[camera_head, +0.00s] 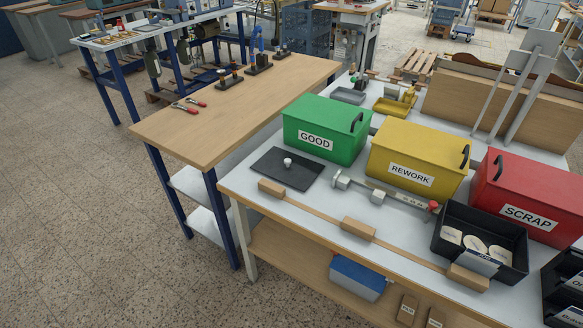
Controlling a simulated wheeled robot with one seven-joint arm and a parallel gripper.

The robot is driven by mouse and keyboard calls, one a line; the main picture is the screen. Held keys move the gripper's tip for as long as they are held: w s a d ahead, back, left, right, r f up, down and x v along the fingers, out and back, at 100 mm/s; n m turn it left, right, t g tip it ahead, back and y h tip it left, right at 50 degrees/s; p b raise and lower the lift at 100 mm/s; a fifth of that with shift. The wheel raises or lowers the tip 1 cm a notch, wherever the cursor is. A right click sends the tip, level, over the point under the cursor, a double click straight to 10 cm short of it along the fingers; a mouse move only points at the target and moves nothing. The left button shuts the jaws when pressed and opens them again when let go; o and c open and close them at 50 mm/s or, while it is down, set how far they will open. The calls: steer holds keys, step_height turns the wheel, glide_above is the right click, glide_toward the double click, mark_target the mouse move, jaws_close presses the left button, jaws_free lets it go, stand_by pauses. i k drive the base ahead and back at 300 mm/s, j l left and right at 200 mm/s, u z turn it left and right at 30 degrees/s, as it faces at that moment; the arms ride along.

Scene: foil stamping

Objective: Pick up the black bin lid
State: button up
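The black bin lid (273,171) is a flat dark square panel with a small white knob (288,162) near its middle. It lies flat on the light grey bench top (236,174), near the bench's left end, in front of the green GOOD bin (346,127). Nothing lies on top of it. My gripper is not in view.
A wooden block (271,188) sits close to the lid's front edge. A metal fixture (378,196) stands right of it. The yellow REWORK bin (393,140), red SCRAP bin (549,190) and a black open bin (456,216) stand further right. A wooden table (218,125) adjoins at left.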

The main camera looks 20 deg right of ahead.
mark_target(293, 169)
steer(key=i+j, duration=0.35)
steer(key=j, duration=0.15)
steer(key=i+j, duration=0.3)
steer(key=j, duration=0.15)
steer(key=i+j, duration=0.35)
steer(key=j, duration=0.15)
steer(key=i+j, duration=0.35)
steer(key=j, duration=0.1)
